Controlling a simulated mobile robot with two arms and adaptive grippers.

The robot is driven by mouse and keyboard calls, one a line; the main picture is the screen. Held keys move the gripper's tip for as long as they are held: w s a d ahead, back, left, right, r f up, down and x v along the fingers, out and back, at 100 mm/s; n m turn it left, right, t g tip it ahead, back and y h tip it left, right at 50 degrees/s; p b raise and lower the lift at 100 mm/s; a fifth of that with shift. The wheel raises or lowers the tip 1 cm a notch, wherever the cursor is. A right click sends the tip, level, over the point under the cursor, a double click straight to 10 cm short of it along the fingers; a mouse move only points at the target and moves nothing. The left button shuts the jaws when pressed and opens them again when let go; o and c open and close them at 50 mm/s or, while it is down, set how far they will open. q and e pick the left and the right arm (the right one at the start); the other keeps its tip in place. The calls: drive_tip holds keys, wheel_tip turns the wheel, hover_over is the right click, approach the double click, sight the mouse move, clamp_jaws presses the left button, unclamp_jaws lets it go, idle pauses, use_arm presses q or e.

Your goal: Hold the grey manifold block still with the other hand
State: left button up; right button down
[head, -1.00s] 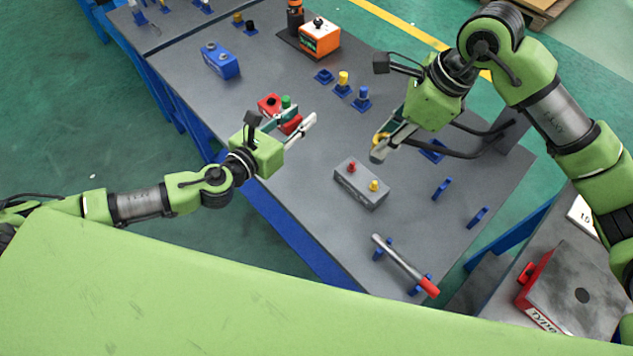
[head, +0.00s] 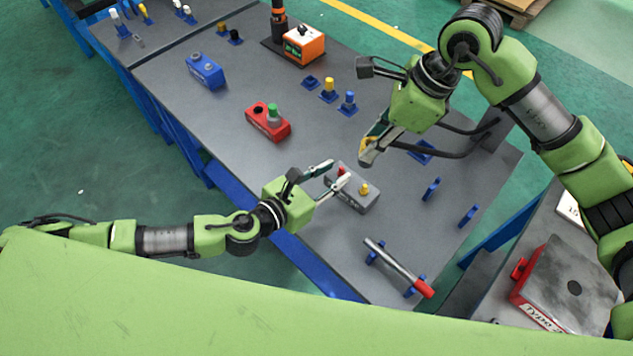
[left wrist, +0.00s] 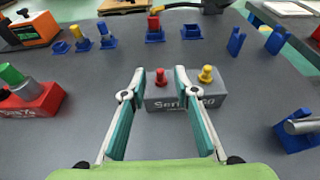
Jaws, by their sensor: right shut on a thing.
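The grey manifold block (head: 367,203) stands on the dark table with a red plug and a yellow plug (head: 364,188) on top. In the left wrist view the block (left wrist: 213,101) is straight ahead, its lettered face towards me, partly hidden by a finger. The red plug (left wrist: 161,77) shows between the fingertips. My left gripper (head: 339,172) is open and empty at the block's left end; whether a finger touches it I cannot tell. My right gripper (head: 369,153) is shut on a yellow thing (head: 366,146), mostly hidden, above the table beyond the block.
A red box with a green knob (head: 268,122) stands to the left. A blue box (head: 206,71) and an orange box (head: 303,45) are farther back. A bar with a red end (head: 398,267) rests on blue stands in front. Blue holders (head: 432,188) stand right of the block.

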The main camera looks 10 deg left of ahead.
sight(340, 170)
use_arm(q)
drive_tip(key=shift+x, duration=1.9)
clamp_jaws()
